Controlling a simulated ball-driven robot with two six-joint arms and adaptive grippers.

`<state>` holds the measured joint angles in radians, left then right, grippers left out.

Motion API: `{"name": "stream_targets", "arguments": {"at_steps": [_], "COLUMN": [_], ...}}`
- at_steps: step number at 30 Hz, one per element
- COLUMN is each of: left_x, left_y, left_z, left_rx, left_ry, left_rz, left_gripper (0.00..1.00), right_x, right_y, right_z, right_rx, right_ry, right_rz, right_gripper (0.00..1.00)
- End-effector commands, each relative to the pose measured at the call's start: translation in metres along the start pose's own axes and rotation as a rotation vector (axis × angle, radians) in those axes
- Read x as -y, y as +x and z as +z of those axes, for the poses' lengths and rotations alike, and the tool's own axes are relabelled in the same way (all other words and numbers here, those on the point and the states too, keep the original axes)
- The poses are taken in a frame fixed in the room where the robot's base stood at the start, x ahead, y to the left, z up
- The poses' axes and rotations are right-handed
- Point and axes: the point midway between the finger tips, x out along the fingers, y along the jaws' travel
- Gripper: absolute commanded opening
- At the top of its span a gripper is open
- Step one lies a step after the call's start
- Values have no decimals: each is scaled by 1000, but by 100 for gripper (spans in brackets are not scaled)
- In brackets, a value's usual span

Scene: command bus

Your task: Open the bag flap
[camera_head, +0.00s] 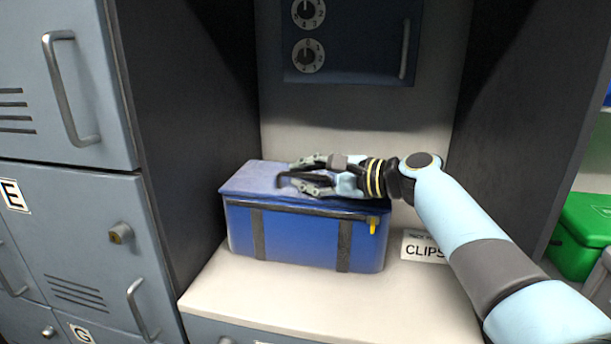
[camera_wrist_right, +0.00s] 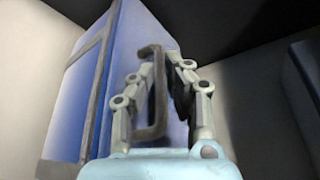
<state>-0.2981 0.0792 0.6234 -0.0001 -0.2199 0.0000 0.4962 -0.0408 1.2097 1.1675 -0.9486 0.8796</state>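A blue bag (camera_head: 300,238) with two dark vertical straps stands on a light shelf. Its paler blue flap (camera_head: 250,177) lies flat and closed on top. A dark handle (camera_head: 283,179) rises from the flap, and the handle also shows in the right wrist view (camera_wrist_right: 157,110). My right gripper (camera_head: 300,176) is just above the flap, fingers pointing left. My left gripper is out of view.
Grey lockers (camera_head: 65,215) with handles stand at the left. Dark side walls (camera_head: 190,130) flank the shelf (camera_head: 320,305). A blue panel with dials (camera_head: 355,45) is above the bag. A "CLIPS" label (camera_head: 424,248) is right of the bag. A green box (camera_head: 585,235) is at far right.

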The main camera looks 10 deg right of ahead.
Motion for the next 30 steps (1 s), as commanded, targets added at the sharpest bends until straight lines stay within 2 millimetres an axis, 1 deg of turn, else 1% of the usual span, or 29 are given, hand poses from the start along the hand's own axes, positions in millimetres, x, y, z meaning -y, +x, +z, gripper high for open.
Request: {"name": "stream_targets", "arguments": {"at_steps": [13, 20, 26, 28, 30], "left_x": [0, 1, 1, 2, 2], "left_y": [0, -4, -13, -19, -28], "left_z": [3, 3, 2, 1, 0], "left_rx": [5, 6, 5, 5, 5], "left_ry": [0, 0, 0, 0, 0], "left_rz": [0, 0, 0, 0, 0], "left_gripper": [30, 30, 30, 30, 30], "right_x": [0, 6, 17, 24, 33], "right_y": [0, -1, -2, -2, -3], "right_z": [0, 2, 4, 6, 7], "right_rx": [0, 0, 1, 1, -1], "right_ry": [1, 0, -2, 0, 46], "right_rz": [1, 1, -1, 0, 20], "right_gripper": [0, 0, 0, 0, 0]}}
